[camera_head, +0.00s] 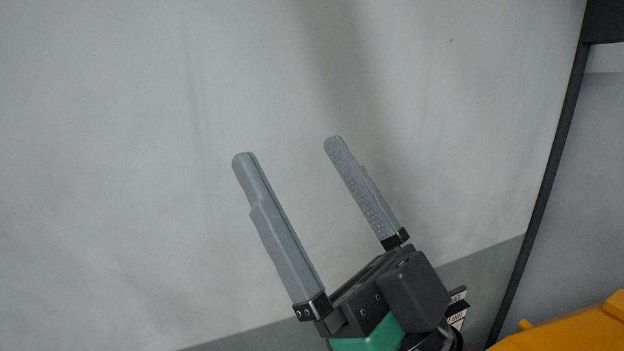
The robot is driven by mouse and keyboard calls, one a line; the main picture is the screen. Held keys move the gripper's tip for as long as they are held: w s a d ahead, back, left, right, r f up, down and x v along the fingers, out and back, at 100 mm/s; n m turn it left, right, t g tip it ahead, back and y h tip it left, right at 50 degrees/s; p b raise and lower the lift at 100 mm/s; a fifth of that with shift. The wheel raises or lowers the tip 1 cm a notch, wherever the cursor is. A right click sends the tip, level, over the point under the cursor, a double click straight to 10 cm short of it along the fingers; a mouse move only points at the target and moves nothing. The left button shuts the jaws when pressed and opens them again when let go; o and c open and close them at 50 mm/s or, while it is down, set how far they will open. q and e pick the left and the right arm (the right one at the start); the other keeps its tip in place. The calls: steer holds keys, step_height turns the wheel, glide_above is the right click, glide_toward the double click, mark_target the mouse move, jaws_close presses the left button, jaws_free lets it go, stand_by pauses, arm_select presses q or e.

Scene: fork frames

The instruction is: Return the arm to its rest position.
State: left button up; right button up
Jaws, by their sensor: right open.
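My right gripper (288,147) shows in the head view, low and right of the middle. Its two grey fingers point up and to the left. They stand wide apart with nothing between them, so it is open and empty. It touches nothing that I can see. The lower part of its arm is cut off by the bottom edge. My left gripper is not in view.
A pale, plain wall-like surface (130,130) fills most of the view behind the gripper. A dark slanted bar (545,190) runs down the right side. A yellow-orange thing (575,330) sits in the bottom right corner, partly cut off.

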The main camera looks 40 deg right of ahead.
step_height(320, 180, up, 11)
steer(key=p, duration=1)
step_height(320, 180, down, 39)
steer(key=b, duration=3.8)
